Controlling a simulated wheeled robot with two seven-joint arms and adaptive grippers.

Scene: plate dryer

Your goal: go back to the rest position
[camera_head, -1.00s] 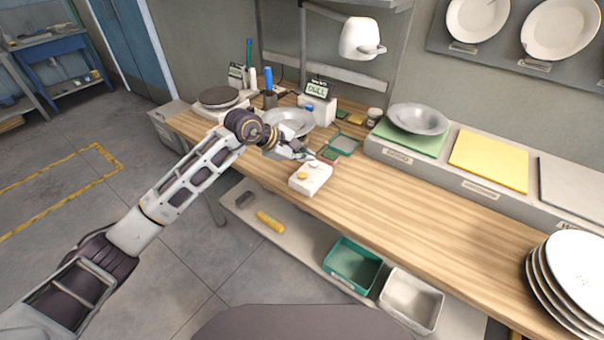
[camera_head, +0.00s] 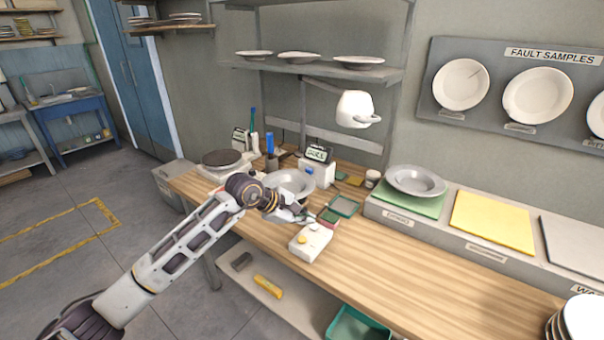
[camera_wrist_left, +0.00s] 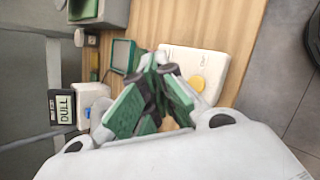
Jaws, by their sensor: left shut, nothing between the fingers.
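My left arm comes in from the left over the wooden workbench (camera_head: 400,262). My left gripper (camera_head: 304,216) is shut and empty. It hangs just behind the white box with a yellow button (camera_head: 310,243), near the small green-framed tray (camera_head: 344,206). In the left wrist view the closed green-padded fingers (camera_wrist_left: 158,80) show beside the white box (camera_wrist_left: 208,66), with nothing held between them. I cannot tell whether the fingertips touch anything. My right gripper is in neither view.
A metal plate (camera_head: 288,183) lies behind my left wrist. A display reading DULL (camera_head: 317,154) stands behind it. A grey bowl-like plate (camera_head: 416,181) rests on a green mat. A lamp (camera_head: 355,109) overhangs the bench. Stacked plates (camera_head: 580,318) stand front right. The bench's middle right is clear.

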